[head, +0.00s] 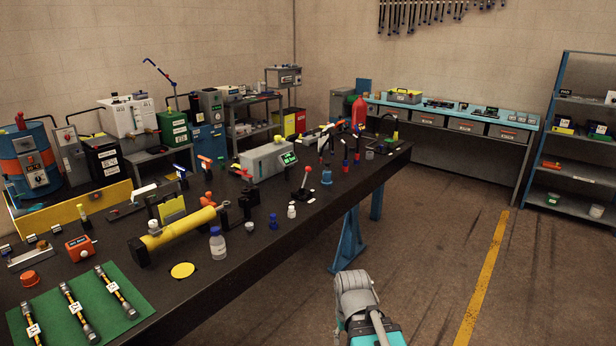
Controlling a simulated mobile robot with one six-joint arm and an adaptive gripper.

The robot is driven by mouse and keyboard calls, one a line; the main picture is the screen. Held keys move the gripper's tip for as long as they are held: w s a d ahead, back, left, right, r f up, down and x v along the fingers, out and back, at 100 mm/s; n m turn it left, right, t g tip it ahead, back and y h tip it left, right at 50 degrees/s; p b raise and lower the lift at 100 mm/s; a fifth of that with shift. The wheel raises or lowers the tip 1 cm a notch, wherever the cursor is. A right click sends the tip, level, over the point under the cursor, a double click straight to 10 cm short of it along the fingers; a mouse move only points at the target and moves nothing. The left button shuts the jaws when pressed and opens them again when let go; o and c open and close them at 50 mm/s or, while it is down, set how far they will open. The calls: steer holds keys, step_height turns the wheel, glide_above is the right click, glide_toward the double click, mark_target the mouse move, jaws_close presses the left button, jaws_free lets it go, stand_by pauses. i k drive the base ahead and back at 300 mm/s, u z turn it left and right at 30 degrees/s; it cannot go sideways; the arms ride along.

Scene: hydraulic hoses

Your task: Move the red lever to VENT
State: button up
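A lever with a red knob (308,170) on a pale shaft rises from a dark base (302,195) on the black workbench (225,285). It stands near the bench's right-hand edge, in front of a grey box with a green display. Red handles also show on the left of that box (265,162) and on a small upright item (205,161) behind it. I cannot tell which red lever carries a VENT mark; no such label is legible. My gripper is not visible; only a grey and teal part of my arm shows at the bottom, right of the bench.
A yellow cylinder (180,229), a clear bottle (217,245) and small caps crowd the bench. Several hoses lie on a green mat (75,308) at front left. A blue bench leg (348,243) stands below. The floor (430,225) on the right is clear.

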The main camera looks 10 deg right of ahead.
mark_target(308, 169)
steer(key=k, duration=0.75)
steer(key=z, duration=0.45)
steer(key=i, duration=2.45)
steer(key=u, duration=0.75)
